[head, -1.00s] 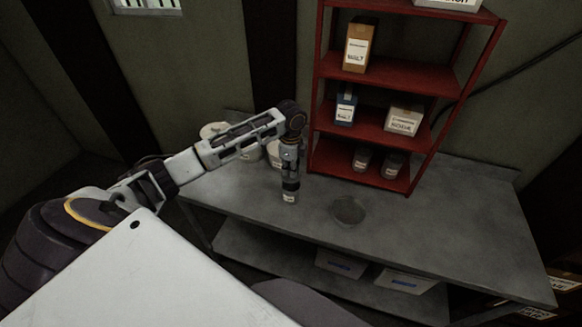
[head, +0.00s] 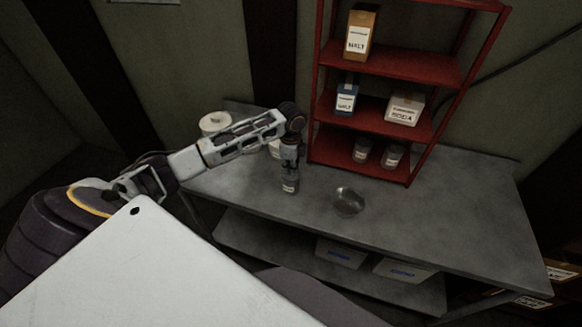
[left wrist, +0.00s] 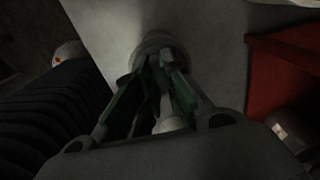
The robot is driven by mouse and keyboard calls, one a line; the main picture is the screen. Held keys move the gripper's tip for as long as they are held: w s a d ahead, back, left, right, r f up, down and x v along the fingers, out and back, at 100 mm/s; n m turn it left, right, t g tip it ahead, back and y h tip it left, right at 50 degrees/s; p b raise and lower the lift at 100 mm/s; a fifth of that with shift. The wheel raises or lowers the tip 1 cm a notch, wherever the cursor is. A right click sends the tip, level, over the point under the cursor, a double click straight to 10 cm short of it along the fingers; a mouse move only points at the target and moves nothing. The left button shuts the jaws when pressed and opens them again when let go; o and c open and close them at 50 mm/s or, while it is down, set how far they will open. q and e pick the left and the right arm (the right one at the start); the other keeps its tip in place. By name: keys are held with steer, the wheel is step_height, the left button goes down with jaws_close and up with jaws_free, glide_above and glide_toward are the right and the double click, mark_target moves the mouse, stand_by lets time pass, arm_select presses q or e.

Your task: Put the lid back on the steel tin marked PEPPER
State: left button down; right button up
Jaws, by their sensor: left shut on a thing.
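A small dark steel tin (head: 290,187) with a pale label stands upright on the grey bench, left of the middle; its label is too small to read. My left gripper (head: 290,172) points down directly over the tin and is shut at its top. In the left wrist view, the green-padded fingers (left wrist: 158,72) close together at a round grey top (left wrist: 158,42). The lid is mostly hidden by the fingers, and I cannot tell whether it sits fully on the tin. My right gripper is not in view.
A round metal bowl (head: 348,201) stands to the right of the tin. A red shelf rack (head: 385,138) behind holds boxes and two jars (head: 362,150). Pale lidded pots (head: 214,122) stand at the back left. The bench (head: 440,220) is clear at right.

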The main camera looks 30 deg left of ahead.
arm_select(q)
steer(key=shift+f, duration=0.15)
stand_by(2.5)
steer(key=c, duration=1.5)
jaws_free()
steer(key=shift+o, duration=0.3)
steer(key=o, duration=0.5)
steer(key=shift+r, duration=0.25)
steer(key=shift+r, duration=3.3)
